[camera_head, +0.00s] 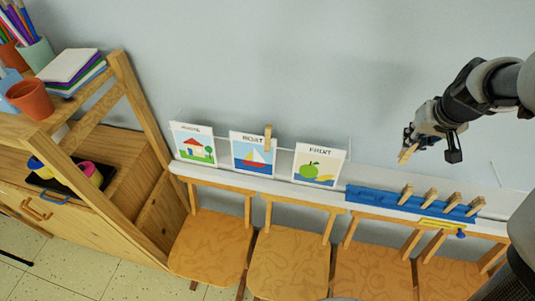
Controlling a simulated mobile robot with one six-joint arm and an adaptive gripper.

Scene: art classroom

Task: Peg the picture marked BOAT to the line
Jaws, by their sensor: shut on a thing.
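The picture marked BOAT (252,165) shows a sailing boat on blue water. It stands upright on the white ledge (265,187) against the wall, between two other pictures. One wooden peg (267,133) sits at its top edge, right of centre. A thin pale line (285,149) is faintly visible near the picture tops; I cannot tell exactly how it meets the BOAT picture. My gripper (412,148) is shut on another wooden peg (405,155), in the air to the right of the pictures and above the blue rack.
The house picture (193,145) stands left of BOAT and the fruit picture (319,165) right. A blue rack (385,201) with several pegs lies on the ledge's right part. A yellow object (440,225) is below it. Wooden chairs (290,255) stand below; a wooden shelf unit (135,95) is at left.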

